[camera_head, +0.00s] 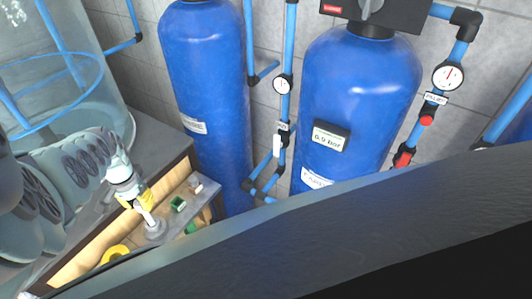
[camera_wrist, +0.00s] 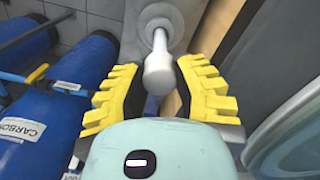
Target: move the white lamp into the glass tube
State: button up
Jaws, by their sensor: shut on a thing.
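The white lamp (camera_wrist: 159,72) has a rounded end, a thin stem and a wide round base. My gripper (camera_wrist: 160,78) has yellow ribbed fingers, shut on the rounded end from both sides. In the head view my gripper (camera_head: 136,201) is at the lower left, and the lamp (camera_head: 149,219) is below it. The lamp's base (camera_head: 155,230) is over or on a grey shelf; I cannot tell whether it touches. The large clear glass tube (camera_head: 75,60) stands at the upper left of the head view, with blue pipes showing through it.
A small green box (camera_head: 178,204) and a small pale block (camera_head: 195,184) sit on the grey shelf (camera_head: 210,191). A yellow ring (camera_head: 115,254) lies below. Two tall blue tanks (camera_head: 205,90) (camera_head: 358,100) with pipes and gauges stand behind.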

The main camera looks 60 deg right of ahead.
aim_at(148, 217)
jog(key=shift+f+b, duration=2.2)
jog(key=shift+f, duration=0.4)
jog(key=shift+f, duration=0.3)
jog(key=shift+f+b, duration=1.05)
jog(key=shift+b, duration=0.3)
jog(key=o, duration=1.4)
jog(key=shift+r, duration=0.15)
notch_tip(148, 217, up, 8)
jog(key=p, duration=0.8)
